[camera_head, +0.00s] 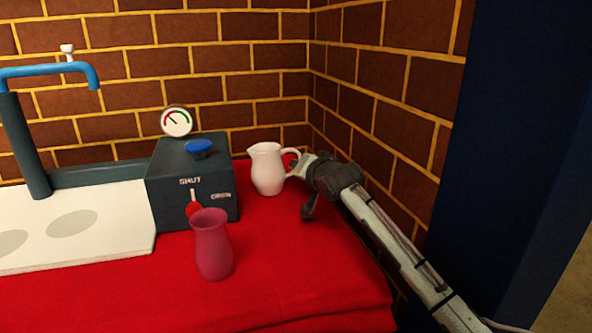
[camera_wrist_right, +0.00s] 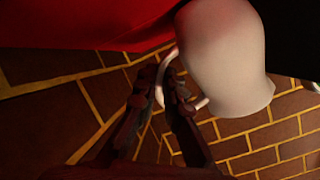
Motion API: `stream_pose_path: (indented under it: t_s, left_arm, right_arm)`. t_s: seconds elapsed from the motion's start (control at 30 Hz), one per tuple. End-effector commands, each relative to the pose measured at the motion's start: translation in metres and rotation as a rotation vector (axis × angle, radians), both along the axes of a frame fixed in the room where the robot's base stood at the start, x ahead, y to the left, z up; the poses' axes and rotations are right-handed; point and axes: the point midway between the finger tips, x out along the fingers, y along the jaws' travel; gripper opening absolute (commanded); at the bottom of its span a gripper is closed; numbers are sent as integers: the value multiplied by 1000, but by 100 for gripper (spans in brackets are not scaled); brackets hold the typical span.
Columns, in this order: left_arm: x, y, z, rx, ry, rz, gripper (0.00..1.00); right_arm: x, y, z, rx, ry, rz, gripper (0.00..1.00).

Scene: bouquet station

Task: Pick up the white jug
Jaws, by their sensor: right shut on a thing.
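The white jug (camera_head: 266,170) is upright at the back right of the red-covered table, beside the dark box. I cannot tell whether its base touches the cloth. Its handle points right, towards my right gripper (camera_head: 298,167). In the right wrist view the jug's body (camera_wrist_right: 224,60) fills the upper right. There my right gripper's fingers (camera_wrist_right: 168,78) are closed around the jug's handle. My left gripper is in neither view.
A pink vase (camera_head: 213,246) stands in front of the dark box (camera_head: 170,208), which has a gauge (camera_head: 176,121) and blue knob (camera_head: 199,148). Brick walls (camera_head: 390,90) stand close behind and right. The red cloth (camera_head: 290,260) is clear at front right.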

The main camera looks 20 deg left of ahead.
Motion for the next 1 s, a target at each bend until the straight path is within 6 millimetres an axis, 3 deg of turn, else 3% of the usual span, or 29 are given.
stream_pose_path:
  t_s: [0.3, 1.0]
  left_arm:
    - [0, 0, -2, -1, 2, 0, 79]
    - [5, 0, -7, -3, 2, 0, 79]
  right_arm:
    - [-1, 2, 33, 10, -8, 5, 0]
    - [-77, -54, 30, 10, -6, 3, 0]
